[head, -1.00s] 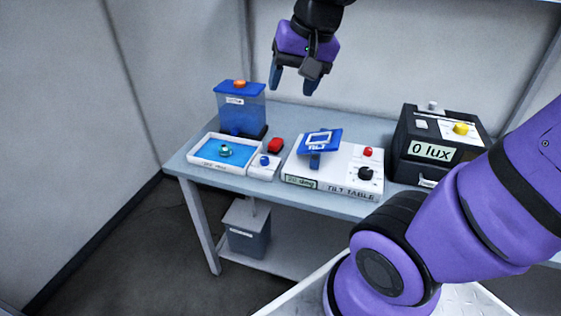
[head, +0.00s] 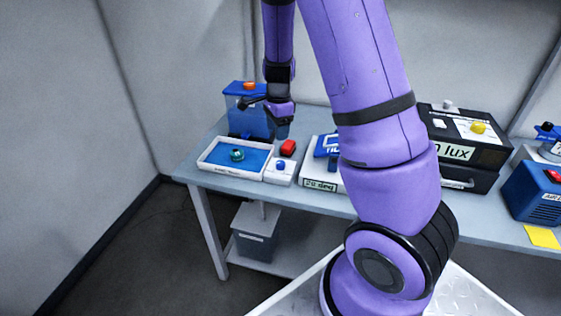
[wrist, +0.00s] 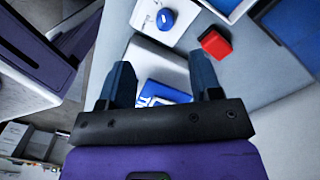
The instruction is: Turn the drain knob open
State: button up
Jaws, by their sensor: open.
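A round blue knob (head: 281,165) sits on a small white block (head: 272,178) at the right end of the shallow white tray (head: 204,160). I take it for the drain knob; no label on it is readable. The knob also shows near the top of the wrist view (wrist: 166,19). My gripper (head: 282,132) is above the bench, just behind the red block in the head picture. In the wrist view my gripper (wrist: 162,65) has its fingers wide apart with nothing between them. The knob lies beyond the fingertips, apart from them.
A red block (head: 288,148) stands behind the knob. A blue tank (head: 240,115) with an orange cap is behind the tray, which holds blue liquid and a teal object (head: 237,154). The tilt table (head: 316,174) is partly hidden by my arm. A grey bin (head: 257,240) is below.

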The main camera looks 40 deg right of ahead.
aim_at(281, 162)
jog(key=shift+m, duration=0.6)
jog(key=f, duration=0.9)
jog(key=d+f, duration=0.1)
jog(key=f, duration=0.3)
jog(key=shift+d+f, duration=0.1)
jog(key=shift+f, duration=0.15)
jog(key=shift+c, duration=0.4)
jog(key=c, duration=0.9)
jog(key=shift+o, duration=0.2)
